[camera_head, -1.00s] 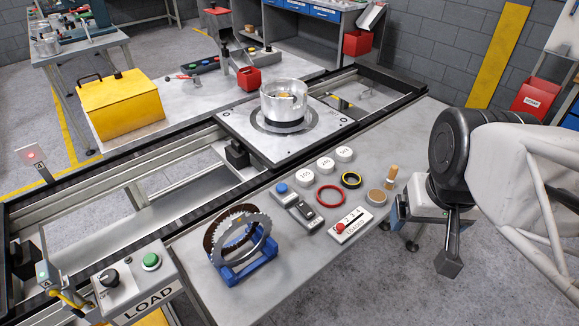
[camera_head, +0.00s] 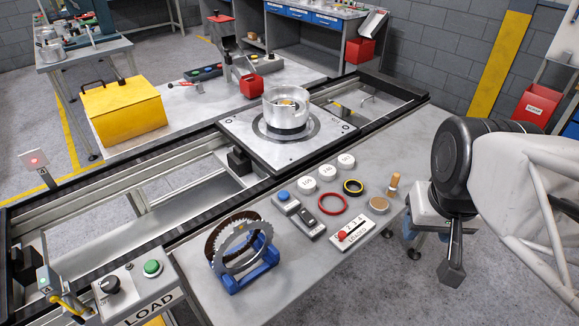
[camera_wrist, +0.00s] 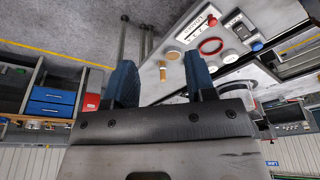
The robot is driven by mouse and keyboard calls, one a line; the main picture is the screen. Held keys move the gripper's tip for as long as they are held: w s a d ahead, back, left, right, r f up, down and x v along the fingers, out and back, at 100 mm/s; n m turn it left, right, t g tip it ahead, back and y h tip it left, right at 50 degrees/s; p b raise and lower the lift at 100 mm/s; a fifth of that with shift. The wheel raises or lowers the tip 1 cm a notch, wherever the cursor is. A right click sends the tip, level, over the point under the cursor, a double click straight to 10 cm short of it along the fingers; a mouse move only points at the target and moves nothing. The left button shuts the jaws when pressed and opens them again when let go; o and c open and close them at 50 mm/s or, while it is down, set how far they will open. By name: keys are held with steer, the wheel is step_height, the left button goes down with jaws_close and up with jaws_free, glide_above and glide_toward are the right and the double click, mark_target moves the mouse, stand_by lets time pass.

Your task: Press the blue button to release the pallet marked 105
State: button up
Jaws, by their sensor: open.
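The blue button (camera_head: 283,196) sits on a small grey box on the near table, left of a black rocker switch (camera_head: 308,220). The blue button also shows at the upper right of the wrist view (camera_wrist: 257,46). A light metal pallet (camera_head: 238,128) lies on the conveyor rails with a silver cylindrical part (camera_head: 287,104) on it. Its small corner marking is too small to read. My gripper (camera_wrist: 160,68) is open and empty, its blue fingers apart. It is at the table's right end in the head view, away from the button and partly hidden by my arm.
A toothed ring on a blue stand (camera_head: 240,252) stands left. A LOAD control box (camera_head: 130,288) is at lower left.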

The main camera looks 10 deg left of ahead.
jaws_close()
stand_by(1.3)
